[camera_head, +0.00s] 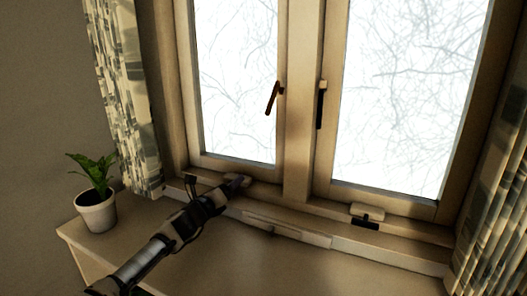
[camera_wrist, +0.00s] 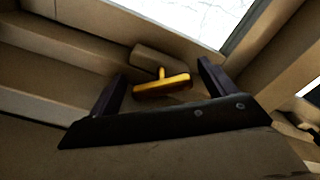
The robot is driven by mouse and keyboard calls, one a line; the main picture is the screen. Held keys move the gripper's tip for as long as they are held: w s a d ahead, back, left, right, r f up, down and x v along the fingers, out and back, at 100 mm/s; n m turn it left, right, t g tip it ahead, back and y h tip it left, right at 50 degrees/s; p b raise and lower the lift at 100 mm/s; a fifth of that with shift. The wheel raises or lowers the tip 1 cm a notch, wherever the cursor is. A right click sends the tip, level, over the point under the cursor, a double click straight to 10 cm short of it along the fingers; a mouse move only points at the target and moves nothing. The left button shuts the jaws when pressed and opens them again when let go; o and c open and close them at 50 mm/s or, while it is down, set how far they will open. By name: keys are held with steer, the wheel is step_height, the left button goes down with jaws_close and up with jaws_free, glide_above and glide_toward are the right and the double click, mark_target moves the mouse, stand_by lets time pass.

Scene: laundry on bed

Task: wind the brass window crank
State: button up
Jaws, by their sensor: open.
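The brass window crank (camera_wrist: 162,86) shows in the wrist view as a short golden bar on a stem. Its stem meets a beige housing (camera_wrist: 160,60) on the window frame. My gripper (camera_wrist: 163,72) is open, with one dark finger on each side of the crank; there are gaps between the fingers and the bar. I see no firm contact. In the head view my gripper (camera_head: 238,180) is at the lower frame of the left window pane, and the crank there is hidden or too small to make out.
Another housing with a dark bar (camera_head: 367,214) sits below the right pane. Dark latch handles (camera_head: 273,98) hang on the window frames. A potted plant (camera_head: 96,205) stands left on the ledge (camera_head: 215,262). A pale bar (camera_head: 288,231) lies along the sill. Curtains (camera_head: 128,95) hang at both sides.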

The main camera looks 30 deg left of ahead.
steer(key=m+b, duration=0.1)
steer(key=m, duration=0.2)
steer(key=shift+d+m, duration=0.1)
steer(key=shift+m, duration=0.2)
steer(key=shift+d+r+m, duration=0.1)
steer(key=shift+m, duration=1.6)
steer(key=shift+s+b, duration=0.3)
steer(key=shift+b, duration=0.05)
steer(key=s+b, duration=0.1)
steer(key=s, duration=0.3)
steer(key=s+b, duration=0.1)
steer(key=s, duration=0.8)
steer(key=shift+s+d+b, duration=0.25)
steer(key=shift+d+b, duration=0.1)
steer(key=shift+b, duration=0.05)
steer(key=w+d+r+m+t+h+p, duration=0.1)
steer(key=d+r+h, duration=0.5)
steer(key=d+r, duration=0.6)
steer(key=w+d+r+m+t+h, duration=0.1)
steer(key=w+d+r+t+h, duration=0.2)
steer(key=d+r, duration=0.9)
steer(key=shift+w+d+r+h+p, duration=0.35)
steer(key=shift+r+h, duration=1.25)
steer(key=shift+h, duration=0.3)
